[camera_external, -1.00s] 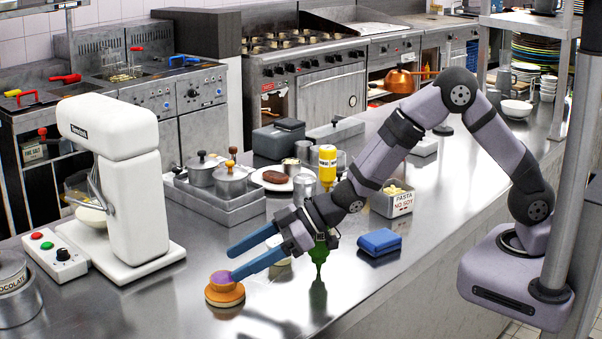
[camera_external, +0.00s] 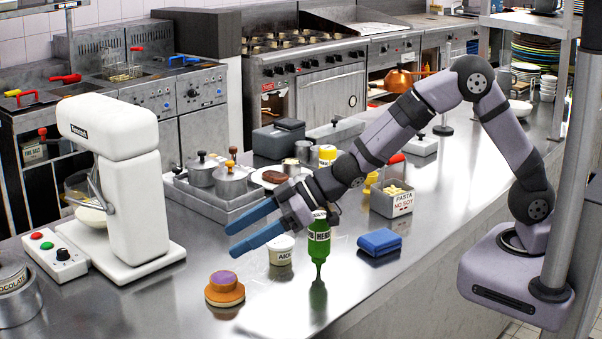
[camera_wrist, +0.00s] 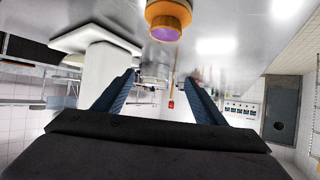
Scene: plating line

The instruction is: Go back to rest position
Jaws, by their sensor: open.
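My gripper (camera_external: 254,229) is open, with its two blue fingers apart and nothing between them. It hangs above the steel counter (camera_external: 195,282), up and to the right of a round orange and tan item with a purple top (camera_external: 224,288). That item stands on the counter clear of my fingers. In the wrist view the same round item (camera_wrist: 168,18) shows at the top edge, beyond my open fingers (camera_wrist: 165,85).
A green bottle (camera_external: 318,245), a white labelled tub (camera_external: 281,250) and a blue sponge-like block (camera_external: 379,241) stand near my gripper. A white mixer (camera_external: 118,180) is at the left. Pots in a tray (camera_external: 228,212) and a pasta bin (camera_external: 391,203) stand behind.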

